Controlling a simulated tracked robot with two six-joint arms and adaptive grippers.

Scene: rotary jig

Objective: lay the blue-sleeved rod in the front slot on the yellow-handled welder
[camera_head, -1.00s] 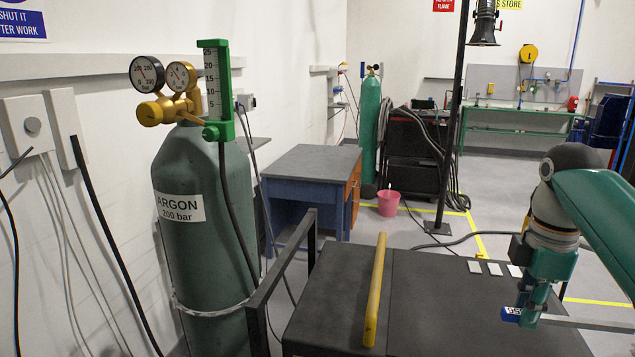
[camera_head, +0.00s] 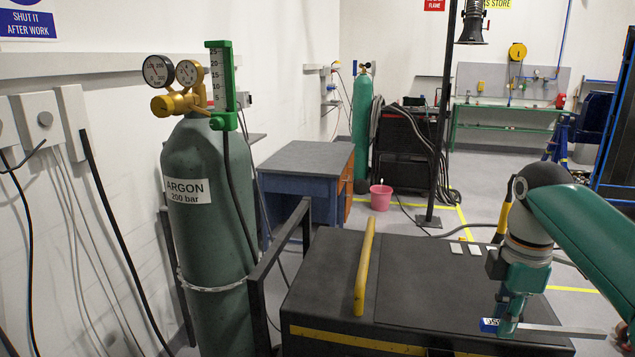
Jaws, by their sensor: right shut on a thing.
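The welder is a dark box with a flat top (camera_head: 320,275) and a yellow bar handle (camera_head: 365,265) running front to back across it. My right gripper (camera_head: 507,318) points down at the welder's front right corner, shut on the blue-sleeved rod. The blue sleeve (camera_head: 489,325) sticks out to the left of the fingers, and the grey bar of the rod (camera_head: 565,331) reaches right, roughly level. I cannot tell its height above the welder. No slot shows clearly; the gripper and arm hide part of the right side. My left gripper is out of view.
A green argon cylinder (camera_head: 207,240) with gauges stands left of the welder, beside a black rail (camera_head: 262,290). Small pale plates (camera_head: 457,249) lie at the top's back right. A blue workbench (camera_head: 300,185), pink bucket (camera_head: 381,197) and dark post (camera_head: 440,130) stand behind.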

